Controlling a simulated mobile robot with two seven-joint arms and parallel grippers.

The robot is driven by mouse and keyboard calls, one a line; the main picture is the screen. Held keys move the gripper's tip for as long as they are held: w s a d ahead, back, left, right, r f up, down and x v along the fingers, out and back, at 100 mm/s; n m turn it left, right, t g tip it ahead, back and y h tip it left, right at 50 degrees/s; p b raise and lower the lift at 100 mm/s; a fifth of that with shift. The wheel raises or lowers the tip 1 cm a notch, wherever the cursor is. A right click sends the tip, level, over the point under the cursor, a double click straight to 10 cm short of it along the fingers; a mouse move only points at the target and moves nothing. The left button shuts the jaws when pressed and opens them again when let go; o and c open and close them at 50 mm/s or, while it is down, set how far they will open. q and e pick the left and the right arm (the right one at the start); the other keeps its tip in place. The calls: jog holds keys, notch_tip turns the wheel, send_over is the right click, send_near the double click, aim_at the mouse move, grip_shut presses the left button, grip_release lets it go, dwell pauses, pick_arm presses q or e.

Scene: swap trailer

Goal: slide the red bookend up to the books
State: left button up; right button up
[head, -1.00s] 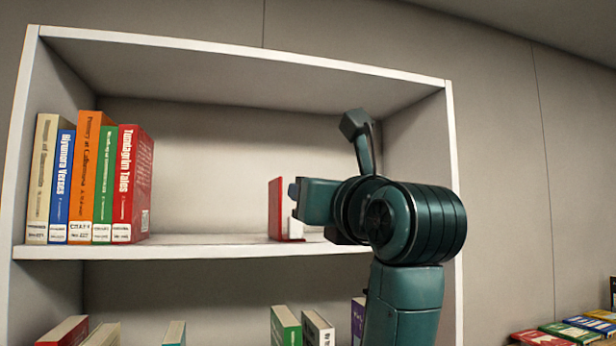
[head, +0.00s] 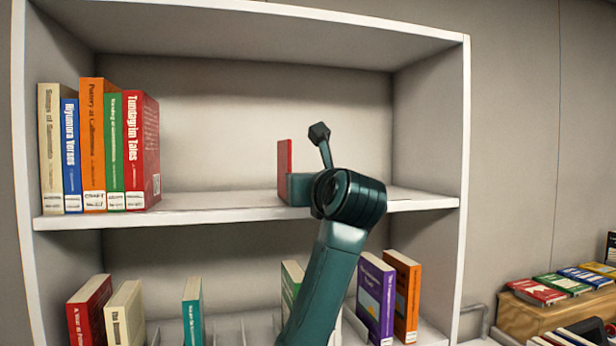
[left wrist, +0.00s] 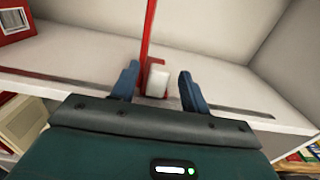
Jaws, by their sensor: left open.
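The red bookend (head: 284,165) stands upright on the upper shelf, right of the books with a wide gap between. My left gripper (left wrist: 159,72) is open, a finger on each side of these; I cannot tell whether either finger touches. In the head view the left gripper (head: 300,188) is just right of the plate and hides its lower part. The row of books (head: 98,150) stands at the shelf's left end, red Tundagrim Tales rightmost. My right gripper is not in view.
The upper shelf board (head: 215,206) is bare between the books and the bookend. The bookcase's right side wall (head: 430,130) is right of my arm. More books (head: 376,295) stand on the lower shelf. Several books (head: 570,284) lie on a wooden surface at right.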

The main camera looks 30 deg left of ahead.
pick_arm(q)
jog(key=shift+w+a, duration=0.2)
jog(key=shift+c, duration=0.5)
grip_shut()
